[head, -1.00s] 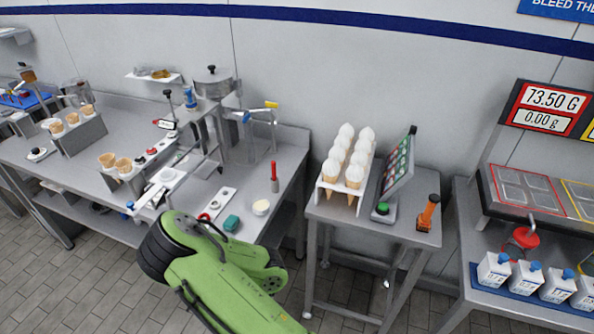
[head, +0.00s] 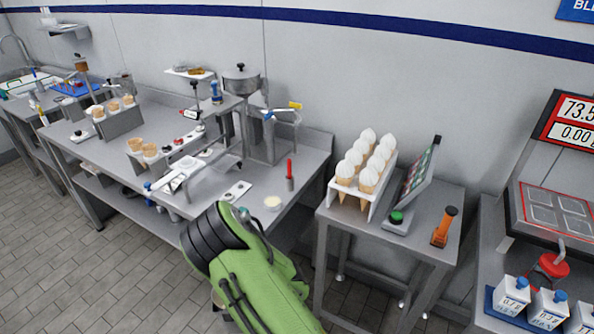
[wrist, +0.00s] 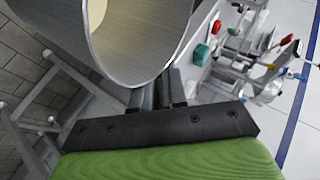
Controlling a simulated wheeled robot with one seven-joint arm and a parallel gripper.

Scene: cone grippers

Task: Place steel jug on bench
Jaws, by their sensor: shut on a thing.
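The steel jug (wrist: 122,48) is large in the upper left of the wrist view, a metal cylinder with its open mouth and cream-coloured inside facing the camera. My gripper (wrist: 160,88) is shut on the jug's near side. In the head view my green arm covers the gripper, and I cannot make out the jug there. The steel bench (head: 312,158) runs along the wall at the left and centre of the head view. My arm is in front of its near right corner.
On the bench are a red-handled tool (head: 290,176), a small white bowl (head: 273,203), a cone holder (head: 148,156) and a tall steel machine (head: 254,125).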

